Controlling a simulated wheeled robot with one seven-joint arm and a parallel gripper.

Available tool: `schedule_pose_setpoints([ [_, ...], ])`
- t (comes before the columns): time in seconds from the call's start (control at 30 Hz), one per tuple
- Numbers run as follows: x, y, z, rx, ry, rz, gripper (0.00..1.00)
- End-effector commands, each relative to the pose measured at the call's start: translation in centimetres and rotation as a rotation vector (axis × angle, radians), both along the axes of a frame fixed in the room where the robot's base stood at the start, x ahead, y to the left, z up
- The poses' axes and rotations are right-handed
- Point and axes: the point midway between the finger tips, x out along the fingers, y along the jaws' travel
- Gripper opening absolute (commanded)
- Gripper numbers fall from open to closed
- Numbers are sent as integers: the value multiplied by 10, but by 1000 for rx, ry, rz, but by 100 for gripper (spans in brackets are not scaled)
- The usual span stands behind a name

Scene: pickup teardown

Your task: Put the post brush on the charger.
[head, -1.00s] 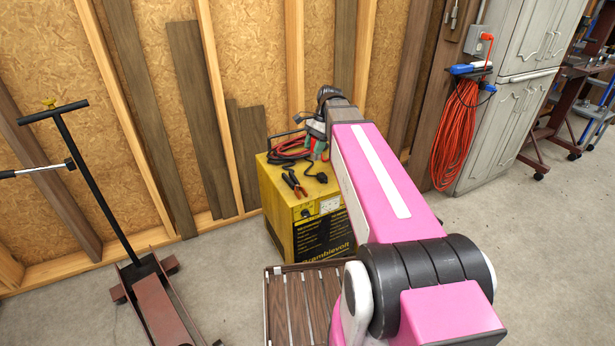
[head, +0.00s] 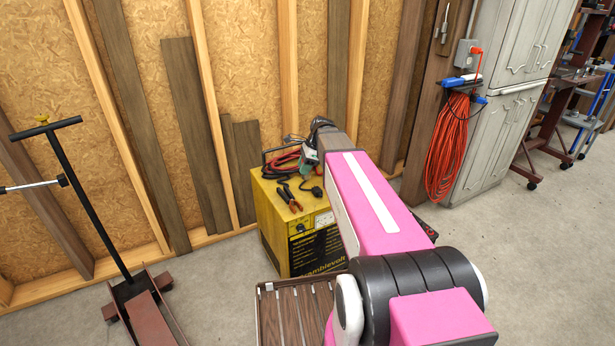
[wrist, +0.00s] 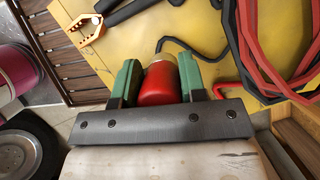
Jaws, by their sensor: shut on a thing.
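The charger (head: 268,208) is a yellow box with a dial and dark lettering on its front, standing by the wood-panelled wall. Its yellow top (wrist: 205,38) fills much of the wrist view. My gripper (wrist: 160,78) has green fingers shut on the post brush (wrist: 160,85), a red cylinder with a tan-grey far end. The brush is over the charger's top; I cannot tell whether it touches. In the head view my arm and gripper largely hide the brush.
Red and black cables (head: 283,160) lie coiled on the charger's top, with clamps (head: 289,197) near its front left. A slatted wooden surface (head: 290,310) is in front. A floor jack (head: 140,300) stands left. An orange cord (head: 449,150) hangs at right.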

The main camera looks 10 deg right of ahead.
Motion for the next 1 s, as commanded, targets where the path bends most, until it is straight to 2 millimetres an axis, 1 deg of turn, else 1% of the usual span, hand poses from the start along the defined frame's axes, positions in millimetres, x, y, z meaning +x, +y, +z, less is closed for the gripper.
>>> schedule_pose_setpoints([
  [0.03, 10, -6, -6, 0, 1, -2, 14],
  [0.2, 20, -15, -15, 0, 0, 0, 14],
  [0.37, 21, -17, -21, 0, 0, 1, 14],
  [0.63, 21, -16, -53, 0, 0, 0, 14],
  [0.7, 21, -16, -56, 0, 0, 0, 14],
  [1.0, 21, -16, -58, 0, 0, 1, 14],
])
